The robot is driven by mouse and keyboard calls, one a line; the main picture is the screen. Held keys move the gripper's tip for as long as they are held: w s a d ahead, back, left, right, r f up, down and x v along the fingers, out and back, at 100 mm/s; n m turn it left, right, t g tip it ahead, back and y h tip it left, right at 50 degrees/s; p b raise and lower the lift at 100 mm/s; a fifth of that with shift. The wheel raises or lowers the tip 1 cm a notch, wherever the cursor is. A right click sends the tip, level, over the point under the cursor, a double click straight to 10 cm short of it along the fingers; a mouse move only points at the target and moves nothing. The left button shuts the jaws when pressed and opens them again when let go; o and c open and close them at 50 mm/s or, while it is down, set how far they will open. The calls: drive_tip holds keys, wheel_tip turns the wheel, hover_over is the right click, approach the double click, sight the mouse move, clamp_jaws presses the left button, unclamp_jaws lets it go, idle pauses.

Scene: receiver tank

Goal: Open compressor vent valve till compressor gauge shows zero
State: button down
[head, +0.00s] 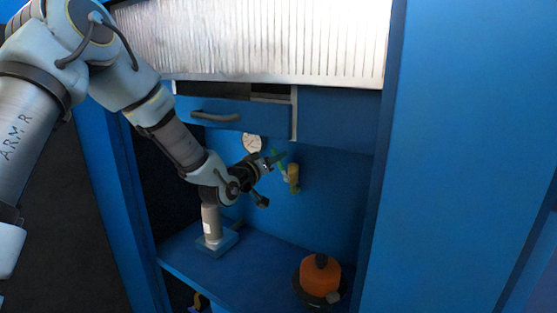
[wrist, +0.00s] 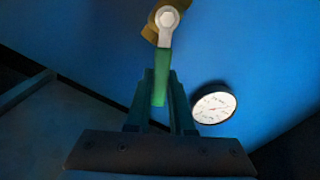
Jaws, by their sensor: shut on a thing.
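The vent valve (head: 292,174) is a brass-coloured fitting on the blue back panel, with a green lever (head: 279,158). In the wrist view the green lever (wrist: 161,88) runs from a pale bolted end at the brass valve body (wrist: 150,30) down between my fingers. My gripper (head: 273,160) is shut on the lever; it also shows in the wrist view (wrist: 161,100). The gauge (head: 252,143) is a round white dial left of the valve. In the wrist view the gauge (wrist: 213,107) has a dark rim, and its needle reading is too small to tell.
An orange and black object (head: 320,277) sits on the blue shelf (head: 270,268) at lower right. A grey post (head: 211,222) on a blue base stands at the left. A drawer-like blue panel with a handle (head: 214,117) is above. Cabinet walls close in both sides.

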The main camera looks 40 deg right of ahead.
drive_tip(key=w+f+n+b, duration=0.3)
drive_tip(key=f+n, duration=0.3)
drive_tip(key=n, duration=0.6)
drive_tip(key=shift+w+a+b, duration=0.2)
drive_tip(key=shift+a+b, duration=0.25)
drive_tip(key=shift+b, duration=0.25)
drive_tip(key=shift+n, duration=0.3)
drive_tip(key=c, duration=0.8)
unclamp_jaws()
drive_tip(key=b+v, duration=0.1)
drive_tip(key=v, duration=1)
drive_tip(key=shift+b, duration=0.3)
